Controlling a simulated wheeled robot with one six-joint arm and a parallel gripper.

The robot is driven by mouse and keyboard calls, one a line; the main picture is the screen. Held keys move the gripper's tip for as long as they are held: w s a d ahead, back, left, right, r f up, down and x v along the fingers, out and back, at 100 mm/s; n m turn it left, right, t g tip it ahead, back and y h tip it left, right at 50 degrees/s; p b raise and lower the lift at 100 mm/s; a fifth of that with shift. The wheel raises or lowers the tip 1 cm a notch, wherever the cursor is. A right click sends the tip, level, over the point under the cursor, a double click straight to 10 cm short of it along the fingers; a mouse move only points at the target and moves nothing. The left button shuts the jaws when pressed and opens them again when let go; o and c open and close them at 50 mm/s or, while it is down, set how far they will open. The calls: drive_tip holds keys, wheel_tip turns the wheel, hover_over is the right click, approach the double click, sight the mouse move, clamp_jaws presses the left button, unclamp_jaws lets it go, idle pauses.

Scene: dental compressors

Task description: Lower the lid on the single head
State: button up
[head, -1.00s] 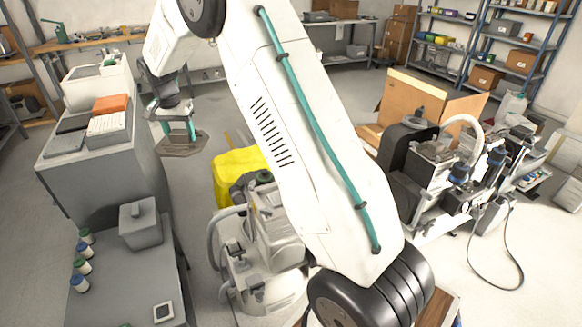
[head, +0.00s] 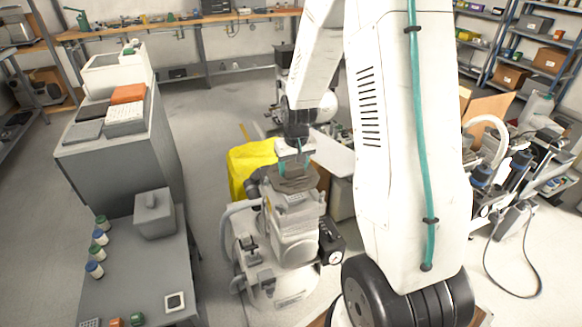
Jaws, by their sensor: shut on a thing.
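My gripper (head: 294,160) is shut on the lid (head: 297,182), a flat dark grey-brown plate with a handle between the fingers. The lid is roughly level and lies over the top of the light grey compressor with the single head (head: 296,212). From this angle I cannot tell whether the lid touches the head or hangs just above it. The lid hides the top of the head.
A yellow cover (head: 248,165) is just behind and left of the compressor. A grey bench (head: 140,265) with a grey box (head: 154,214) and several small jars stands at left. Another machine (head: 490,160) stands at right. The floor between bench and compressor is clear.

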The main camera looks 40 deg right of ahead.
drive_tip(key=shift+f, duration=3.1)
drive_tip(key=shift+s+a, duration=0.1)
drive_tip(key=shift+s, duration=0.15)
drive_tip(key=shift+f, duration=0.2)
drive_tip(key=o, duration=1.9)
drive_tip(key=shift+o, duration=0.2)
